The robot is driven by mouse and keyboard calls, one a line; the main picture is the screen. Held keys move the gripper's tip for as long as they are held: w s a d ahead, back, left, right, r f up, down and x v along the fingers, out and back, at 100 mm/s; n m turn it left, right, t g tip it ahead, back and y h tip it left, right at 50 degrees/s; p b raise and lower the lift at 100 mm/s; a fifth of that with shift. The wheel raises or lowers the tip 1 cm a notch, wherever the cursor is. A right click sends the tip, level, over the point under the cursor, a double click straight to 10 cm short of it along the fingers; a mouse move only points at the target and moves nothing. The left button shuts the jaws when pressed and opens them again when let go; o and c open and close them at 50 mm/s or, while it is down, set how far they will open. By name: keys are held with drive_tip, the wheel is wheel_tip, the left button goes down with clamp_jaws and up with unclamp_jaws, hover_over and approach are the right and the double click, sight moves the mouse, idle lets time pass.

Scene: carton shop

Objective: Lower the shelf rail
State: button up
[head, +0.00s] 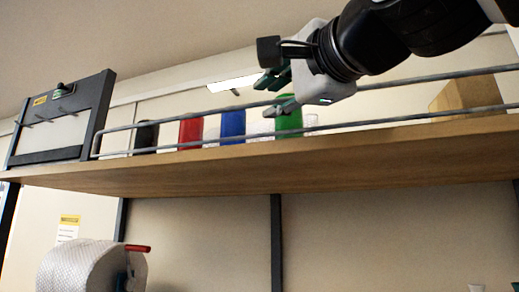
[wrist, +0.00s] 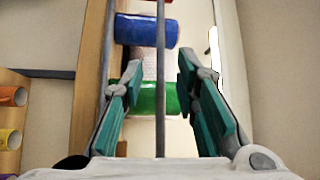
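The shelf rail (head: 400,81) is a grey wire guard with two long bars, standing raised along the front edge of the wooden shelf (head: 260,170). My gripper (head: 274,94) is at the rail's upper bar, left of the rail's middle, with its green-padded fingers spread. In the wrist view, my gripper (wrist: 160,72) is open and empty, and one rail bar (wrist: 160,110) runs lengthwise midway between the two fingers. Neither finger appears to touch the bar there. I cannot tell how far the fingertips reach past it.
Behind the rail stand black (head: 146,138), red (head: 190,132), blue (head: 233,124) and green (head: 289,121) rolls and a cardboard box (head: 467,95). A dark frame (head: 97,112) stands at the shelf's left end. Below hangs a white roll (head: 80,268) with a red bar.

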sight(263, 103)
drive_tip(key=shift+p+x, duration=0.3)
drive_tip(key=shift+x, duration=1.95)
clamp_jaws()
